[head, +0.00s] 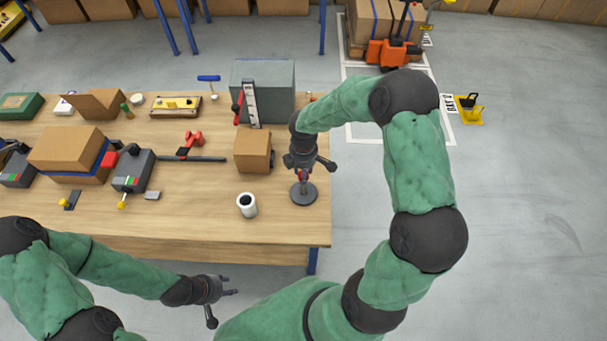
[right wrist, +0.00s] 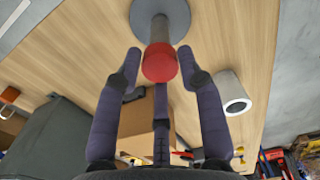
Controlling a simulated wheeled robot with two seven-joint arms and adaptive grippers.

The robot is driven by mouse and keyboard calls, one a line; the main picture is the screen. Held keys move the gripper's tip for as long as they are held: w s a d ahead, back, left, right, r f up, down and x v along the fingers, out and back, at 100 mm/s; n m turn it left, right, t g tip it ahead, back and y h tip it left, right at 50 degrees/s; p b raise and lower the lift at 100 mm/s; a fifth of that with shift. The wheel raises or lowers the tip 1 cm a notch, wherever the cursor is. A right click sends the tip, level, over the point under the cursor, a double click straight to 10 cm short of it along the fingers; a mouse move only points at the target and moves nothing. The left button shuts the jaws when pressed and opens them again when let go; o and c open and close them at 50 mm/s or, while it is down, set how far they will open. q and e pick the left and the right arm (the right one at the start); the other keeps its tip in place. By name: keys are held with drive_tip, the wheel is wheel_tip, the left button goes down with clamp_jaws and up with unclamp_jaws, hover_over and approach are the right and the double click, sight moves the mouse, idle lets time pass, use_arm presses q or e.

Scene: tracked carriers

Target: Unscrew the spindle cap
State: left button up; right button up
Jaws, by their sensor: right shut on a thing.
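The spindle stands upright on a round grey base (head: 304,195) near the table's right end. Its red cap (right wrist: 159,63) sits on the grey shaft (right wrist: 159,30) in the right wrist view. My right gripper (head: 303,172) is over the spindle from above, its fingers (right wrist: 161,65) around the red cap and shut on it. In the head view the gripper hides most of the cap. My left gripper (head: 228,286) is empty in front of the table, its fingers spread apart.
A white hollow cylinder (head: 246,205) and a cardboard box (head: 253,150) stand left of the spindle. A large grey box (head: 263,90) is behind. The wooden table (head: 200,220) is bare along its front edge. An orange pallet jack (head: 392,52) stands on the floor beyond.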

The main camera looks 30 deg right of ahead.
drive_tip(key=n+p, duration=0.4)
drive_tip(key=n, duration=0.2)
drive_tip(key=shift+r+p, duration=0.2)
drive_tip(key=shift+p, duration=0.1)
drive_tip(key=shift+n+p, duration=0.55)
drive_tip(key=shift+n, duration=0.65)
drive_tip(key=shift+f, duration=0.2)
drive_tip(key=shift+c, duration=1)
drive_tip(key=shift+n, duration=0.4)
clamp_jaws()
drive_tip(key=n+p, duration=0.7)
drive_tip(key=shift+r+n, duration=0.2)
drive_tip(key=shift+n, duration=0.1)
drive_tip(key=shift+n+p, duration=0.3)
drive_tip(key=shift+n, duration=0.2)
drive_tip(key=shift+f+n, duration=0.2)
drive_tip(key=shift+n, duration=0.1)
